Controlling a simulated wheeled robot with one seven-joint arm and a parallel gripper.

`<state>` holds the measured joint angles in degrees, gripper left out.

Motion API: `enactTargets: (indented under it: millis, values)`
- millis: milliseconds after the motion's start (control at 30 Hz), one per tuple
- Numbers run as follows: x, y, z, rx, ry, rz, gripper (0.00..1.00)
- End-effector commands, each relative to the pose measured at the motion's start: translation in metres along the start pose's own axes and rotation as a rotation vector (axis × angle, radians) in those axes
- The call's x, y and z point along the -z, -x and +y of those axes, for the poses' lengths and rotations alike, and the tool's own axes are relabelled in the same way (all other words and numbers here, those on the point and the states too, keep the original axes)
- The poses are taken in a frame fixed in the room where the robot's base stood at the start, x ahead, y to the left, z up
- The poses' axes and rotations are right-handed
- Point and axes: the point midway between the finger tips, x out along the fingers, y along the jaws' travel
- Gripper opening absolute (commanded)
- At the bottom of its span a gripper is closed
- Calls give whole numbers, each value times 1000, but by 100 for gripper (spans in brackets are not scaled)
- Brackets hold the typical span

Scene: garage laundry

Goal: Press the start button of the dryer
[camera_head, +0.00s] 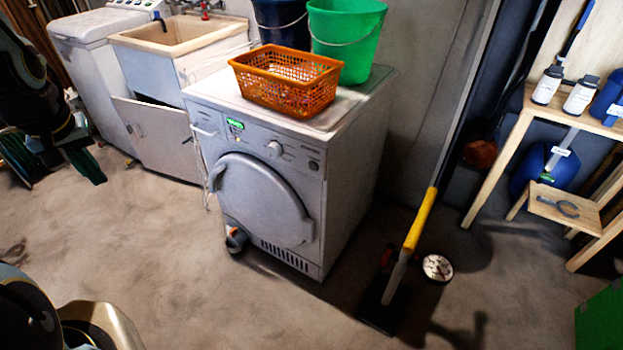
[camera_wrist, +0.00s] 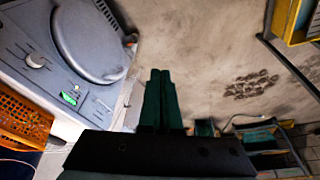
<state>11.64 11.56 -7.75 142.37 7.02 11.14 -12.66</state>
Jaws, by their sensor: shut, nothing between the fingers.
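The white dryer (camera_head: 345,185) stands in the middle of the head view, its round door (camera_head: 262,200) shut. Its front panel has a lit green display (camera_head: 235,124), a round knob (camera_head: 274,148) and a small dark round button (camera_head: 314,165) at the right end. I cannot read which control is the start button. The dryer panel also shows at the left of the wrist view, with the knob (camera_wrist: 36,61) and green display (camera_wrist: 69,98). My gripper (camera_wrist: 160,72) is shut and empty, apart from the dryer. In the head view its green fingers (camera_head: 92,168) are at the left, over the floor.
An orange basket (camera_head: 287,80), a green bucket (camera_head: 345,38) and a dark blue bucket (camera_head: 280,22) stand on the dryer. A sink cabinet (camera_head: 155,135) is left of it. A yellow-handled tool (camera_head: 420,220) stands at its right. The floor in front is mostly clear.

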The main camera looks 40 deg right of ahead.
Motion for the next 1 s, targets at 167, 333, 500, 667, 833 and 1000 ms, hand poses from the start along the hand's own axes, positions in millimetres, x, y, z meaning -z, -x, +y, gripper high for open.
enactTargets:
  millis: [167,333,500,667,833,1000]
  values:
    - [7,-97,91,-142,-85,72,0]
    - [-7,-158,186,-326,-126,104,0]
    - [-36,-197,274,-521,-134,95,0]
    - [-62,-213,328,-655,-123,68,0]
    - [-75,-215,351,-717,-114,50,0]
    - [-76,-214,354,-725,-112,49,0]
